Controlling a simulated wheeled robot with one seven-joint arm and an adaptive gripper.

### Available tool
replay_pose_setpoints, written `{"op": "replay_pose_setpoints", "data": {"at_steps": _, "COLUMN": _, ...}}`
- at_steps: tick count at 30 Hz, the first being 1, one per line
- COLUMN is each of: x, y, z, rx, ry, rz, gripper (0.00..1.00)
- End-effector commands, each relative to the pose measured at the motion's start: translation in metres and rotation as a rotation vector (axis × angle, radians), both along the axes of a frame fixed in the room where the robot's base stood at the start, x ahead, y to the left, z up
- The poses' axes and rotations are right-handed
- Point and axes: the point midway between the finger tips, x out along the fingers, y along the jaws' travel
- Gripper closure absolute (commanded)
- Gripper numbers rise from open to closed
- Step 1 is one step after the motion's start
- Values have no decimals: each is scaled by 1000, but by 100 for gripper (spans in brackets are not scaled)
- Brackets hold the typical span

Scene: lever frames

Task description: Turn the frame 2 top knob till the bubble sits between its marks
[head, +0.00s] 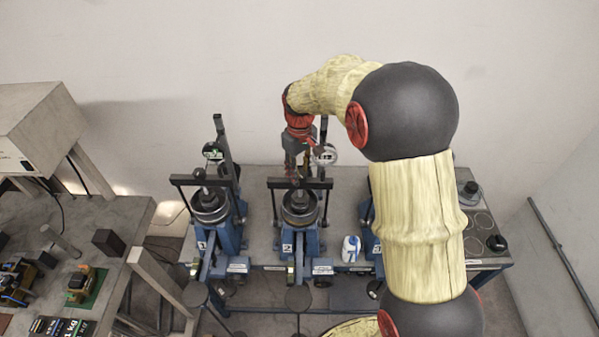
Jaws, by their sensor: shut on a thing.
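Frame 2 (306,238) is the blue lever frame marked 2, in the middle of the bench in the head view. A dark crossbar (318,184) spans its top above a round cup (299,212). My gripper (294,180) points down at the middle of this crossbar and is shut on the top knob, which its fingers mostly hide. A round pale dial (325,154) stands just behind and right of the gripper. The bubble and its marks are too small or hidden to make out.
Frame 1 (224,236), with its own crossbar and knob, stands close on the left. Another blue frame on the right is mostly behind my arm. A white-and-blue item (350,249) sits between them. A cluttered side table (120,265) is at the left.

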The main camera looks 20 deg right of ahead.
Motion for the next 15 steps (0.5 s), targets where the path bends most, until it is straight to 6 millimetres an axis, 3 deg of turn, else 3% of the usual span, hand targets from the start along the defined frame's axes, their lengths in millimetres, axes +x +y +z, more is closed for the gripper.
{"op": "replay_pose_setpoints", "data": {"at_steps": 2, "x": 0, "y": 0, "z": 0, "rx": 0, "ry": 0, "rz": 0, "gripper": 96}}
{"op": "replay_pose_setpoints", "data": {"at_steps": 3, "x": 0, "y": 0, "z": 0, "rx": 0, "ry": 0, "rz": 1, "gripper": 70}}
{"op": "replay_pose_setpoints", "data": {"at_steps": 12, "x": 0, "y": 0, "z": 0, "rx": 0, "ry": 1, "rz": 1, "gripper": 53}}
{"op": "replay_pose_setpoints", "data": {"at_steps": 15, "x": 0, "y": 0, "z": 0, "rx": 0, "ry": 1, "rz": 1, "gripper": 53}}
